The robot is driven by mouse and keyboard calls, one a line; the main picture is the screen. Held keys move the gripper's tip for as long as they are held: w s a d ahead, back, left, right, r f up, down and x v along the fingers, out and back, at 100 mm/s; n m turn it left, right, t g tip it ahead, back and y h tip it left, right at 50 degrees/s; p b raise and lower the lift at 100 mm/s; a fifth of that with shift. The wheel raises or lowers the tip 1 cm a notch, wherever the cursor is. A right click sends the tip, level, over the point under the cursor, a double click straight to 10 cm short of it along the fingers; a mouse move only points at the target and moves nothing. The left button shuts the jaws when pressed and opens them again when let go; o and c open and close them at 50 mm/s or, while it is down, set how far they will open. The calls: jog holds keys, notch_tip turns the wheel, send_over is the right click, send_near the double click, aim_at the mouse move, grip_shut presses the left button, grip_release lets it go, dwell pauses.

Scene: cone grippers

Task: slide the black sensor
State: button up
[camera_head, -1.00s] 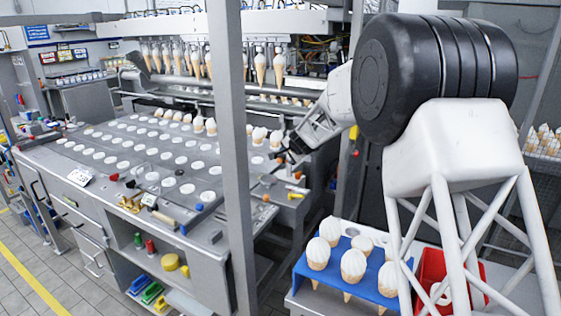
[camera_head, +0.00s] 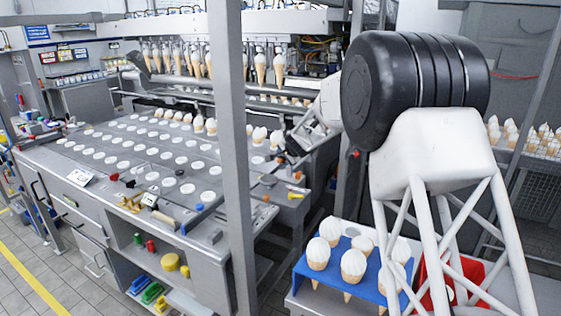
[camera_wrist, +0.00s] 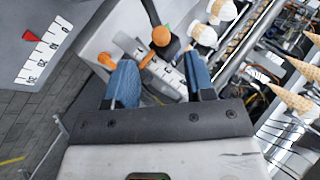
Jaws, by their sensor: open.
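In the wrist view, a black piece on a dark stem (camera_wrist: 173,47), which looks like the black sensor, stands just beyond the fingertips. An orange knob (camera_wrist: 161,36) is beside it and a white numbered scale (camera_wrist: 167,78) lies below. My gripper (camera_wrist: 160,70) has two blue-padded fingers spread apart, with the scale and an orange-tipped lever (camera_wrist: 107,61) showing around and between them. The black piece is ahead of the gap; I see no contact. In the head view my gripper (camera_head: 291,150) is small, at the machine's right end, and the sensor cannot be made out clearly.
Another numbered scale with a red pointer (camera_wrist: 34,36) is at left in the wrist view. Ice cream cones (camera_wrist: 203,35) are close at the upper right. A grey post (camera_head: 232,150) stands in front of the machine. A blue cone rack (camera_head: 327,271) is at lower right.

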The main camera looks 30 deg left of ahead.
aim_at(280, 161)
jog(key=shift+x, duration=2.85)
jog(key=shift+c, duration=0.3)
grip_shut()
